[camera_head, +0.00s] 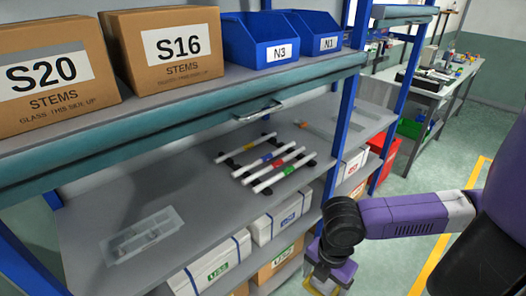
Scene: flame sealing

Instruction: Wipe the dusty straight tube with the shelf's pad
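Several straight white tubes (278,168) with coloured bands lie on dark supports on the middle shelf (200,185). I cannot tell which tube is dusty. My gripper (322,286) is at the bottom edge, in front of and below the shelf, apart from the tubes. Its fingers are not clear. Something yellow shows at its end; I cannot tell whether it is held or lies behind. I cannot make out the pad for certain.
A clear shallow tray (143,236) with small items sits at the shelf's left. Cartons S20 (45,75) and S16 (165,45) and blue bins (265,40) stand on the upper shelf. A blue post (345,120) rises at the front. White boxes (215,265) sit below.

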